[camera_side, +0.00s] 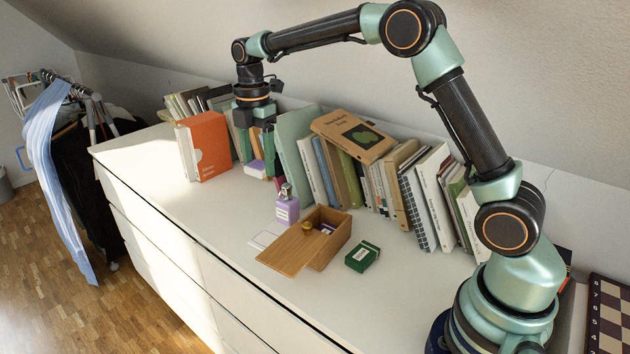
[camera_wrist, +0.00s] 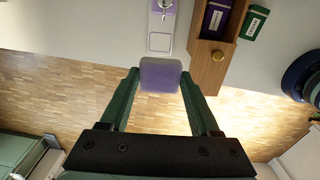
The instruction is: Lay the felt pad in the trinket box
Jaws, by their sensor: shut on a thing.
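My gripper (camera_side: 257,168) is above the dresser top, in front of the row of books and left of the box. It is shut on a lilac pad, the felt pad (camera_wrist: 160,75), which sits between the fingertips in the wrist view; it also shows in the side view (camera_side: 255,168). The trinket box (camera_side: 334,245) is wooden, with its brass-knobbed lid (camera_side: 284,252) slid partly off toward the front left. It stands right of my gripper. Its open part holds a purple item (camera_side: 327,228). The box also shows at the upper right of the wrist view (camera_wrist: 208,65).
A lilac bottle (camera_side: 287,207) stands beside the box's left corner. A pale flat card (camera_side: 266,235) lies left of the lid. A small green box (camera_side: 362,256) lies to the right. Books (camera_side: 345,165) line the wall, with an orange one (camera_side: 205,147) at left.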

